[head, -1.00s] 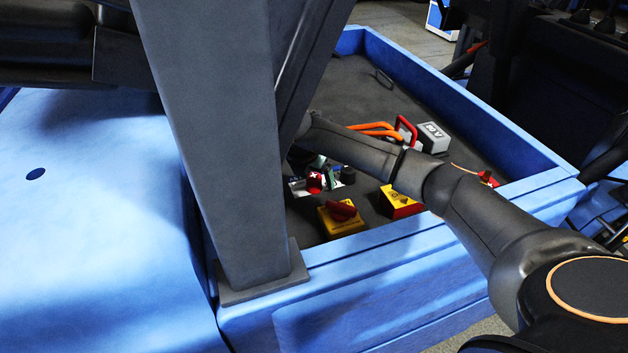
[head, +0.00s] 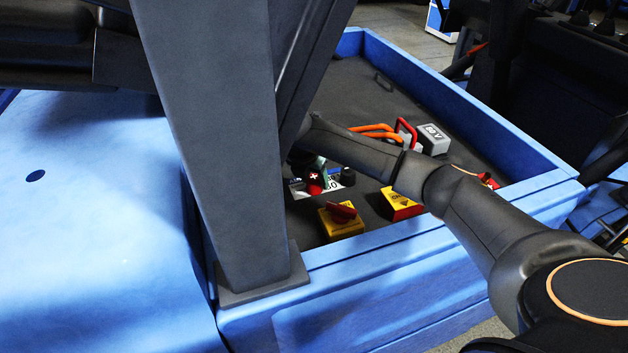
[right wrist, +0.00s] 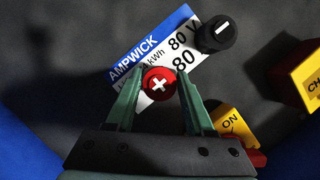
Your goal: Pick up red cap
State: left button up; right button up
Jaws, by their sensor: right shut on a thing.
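The red cap (right wrist: 159,82) with a white plus sign is between the two green fingers of my right gripper (right wrist: 160,77) in the right wrist view. The gripper is shut on it. In the head view the red cap (head: 314,183) shows just right of the grey post, at the lower end of my right arm. The fingers are mostly hidden there. I cannot tell whether the cap is clear of the surface under it. My left gripper is not in view.
A white and blue battery label (right wrist: 150,50) and a black cap (right wrist: 222,33) with a minus sign lie beside the red cap. Yellow switch boxes (head: 341,221) with red knobs stand nearby. A grey post (head: 225,150) and blue tray walls (head: 480,105) bound the space.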

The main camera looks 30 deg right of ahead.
jog(key=shift+r, duration=0.7)
jog(key=s+r, duration=0.3)
jog(key=s, duration=0.1)
jog(key=s+a+r, duration=0.1)
jog(key=s+r, duration=0.3)
jog(key=s+a+r, duration=0.1)
jog(key=s+r, duration=0.3)
jog(key=shift+s+r, duration=0.1)
jog(key=shift+s, duration=0.15)
jog(key=shift+s+a+r+p, duration=0.15)
jog(key=shift+s+p, duration=0.2)
jog(key=shift+s, duration=0.35)
